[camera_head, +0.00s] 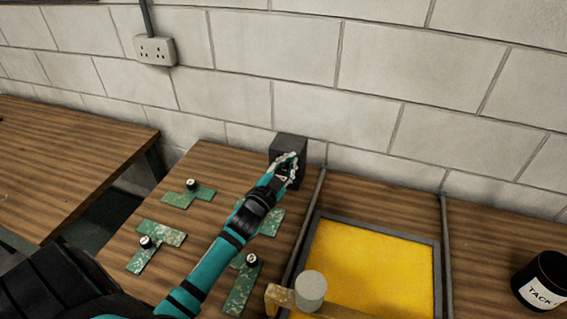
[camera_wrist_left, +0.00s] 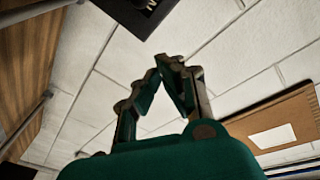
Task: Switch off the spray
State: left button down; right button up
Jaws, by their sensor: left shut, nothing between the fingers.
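A dark grey box (camera_head: 288,147) stands against the wall at the back edge of the wooden bench. My left gripper (camera_head: 286,168) is in front of it, its fingers overlapping the box in the head view; I cannot tell whether they touch it. In the left wrist view the fingertips (camera_wrist_left: 171,62) are together with nothing between them. A dark box (camera_wrist_left: 140,12) with partly cut-off white lettering shows at the top of that view, apart from the fingertips in the picture. No spray is visible. My right gripper is not in view.
Several green patterned T-shaped plates, some with black knobs (camera_head: 192,184), lie on the bench around my left arm. A yellow panel (camera_head: 375,262) in a grey frame is to the right, with a grey cylinder (camera_head: 310,288) at its front. A black can (camera_head: 543,280) stands far right.

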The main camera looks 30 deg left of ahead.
pick_arm(q)
jog(key=f, duration=0.1)
jog(key=a+f+p, duration=0.1)
jog(key=a+f, duration=0.1)
jog(key=shift+w+f, duration=0.1)
jog(key=shift+w, duration=0.15)
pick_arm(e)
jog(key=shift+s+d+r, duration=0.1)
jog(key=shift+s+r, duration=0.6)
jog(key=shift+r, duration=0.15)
pick_arm(q)
jog(key=f+b, duration=0.1)
jog(key=b, duration=0.1)
jog(key=s+f+t+b, duration=0.1)
jog(key=b, duration=0.2)
jog(key=shift+s+d+f+t+b, duration=0.1)
jog(key=shift+s+f+t+b, duration=0.05)
jog(key=shift+f+t+b, duration=0.15)
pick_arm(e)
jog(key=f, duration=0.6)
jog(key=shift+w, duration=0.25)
pick_arm(q)
jog(key=shift+r, duration=0.1)
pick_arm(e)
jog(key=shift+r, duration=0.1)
